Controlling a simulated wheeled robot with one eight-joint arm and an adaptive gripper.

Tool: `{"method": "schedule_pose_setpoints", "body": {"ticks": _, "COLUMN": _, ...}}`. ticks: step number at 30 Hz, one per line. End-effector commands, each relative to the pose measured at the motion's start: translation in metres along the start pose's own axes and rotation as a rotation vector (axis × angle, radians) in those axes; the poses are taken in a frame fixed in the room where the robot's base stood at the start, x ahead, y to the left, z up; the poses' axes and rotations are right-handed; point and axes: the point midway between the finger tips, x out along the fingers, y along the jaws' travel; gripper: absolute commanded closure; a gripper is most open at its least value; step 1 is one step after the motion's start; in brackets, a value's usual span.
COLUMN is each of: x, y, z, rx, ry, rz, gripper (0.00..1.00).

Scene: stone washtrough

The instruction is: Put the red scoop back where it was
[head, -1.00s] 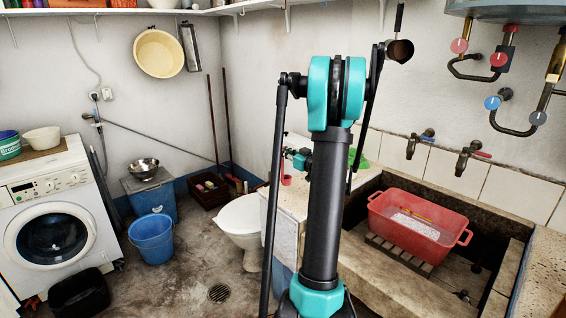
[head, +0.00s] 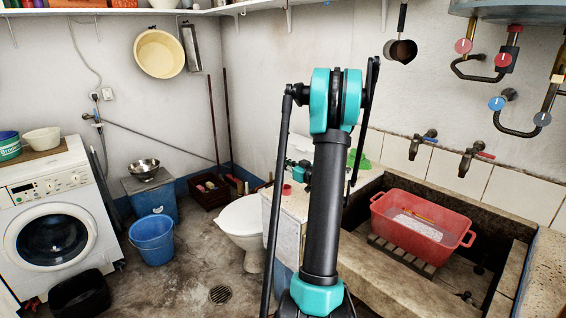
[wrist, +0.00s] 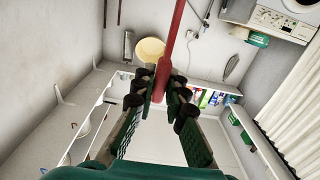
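In the wrist view my gripper (wrist: 161,84) has its two fingers closed in on a red handle (wrist: 172,42), which I take to be the red scoop's. The handle runs from between the fingertips up past the top edge, so the rest of the scoop is out of that view. In the head view my gripper (head: 303,172) is small and partly hidden behind my own arm. A small red part (head: 287,189), seemingly of the scoop, shows just below and left of it, in front of or over the pale counter; I cannot tell whether it touches.
A red tub (head: 420,222) stands in the stone trough (head: 405,268) at right. A green item (head: 360,160) lies behind my arm. A dark pan (head: 402,50) hangs on the wall. The toilet (head: 240,218), blue bucket (head: 152,239) and washing machine (head: 55,225) stand left.

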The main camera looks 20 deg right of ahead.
Motion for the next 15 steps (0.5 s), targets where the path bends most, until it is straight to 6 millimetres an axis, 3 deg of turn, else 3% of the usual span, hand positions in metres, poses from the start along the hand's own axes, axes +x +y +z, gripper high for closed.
{"method": "schedule_pose_setpoints", "body": {"ticks": 4, "x": 0.0, "y": -0.0001, "z": -0.0002, "rx": 0.0, "ry": 0.0, "rz": 0.0, "gripper": 0.69}}
{"method": "schedule_pose_setpoints", "body": {"ticks": 15, "x": -0.0002, "y": -0.0003, "z": -0.0041, "rx": 0.0, "ry": 0.0, "rz": 0.0, "gripper": 0.69}}
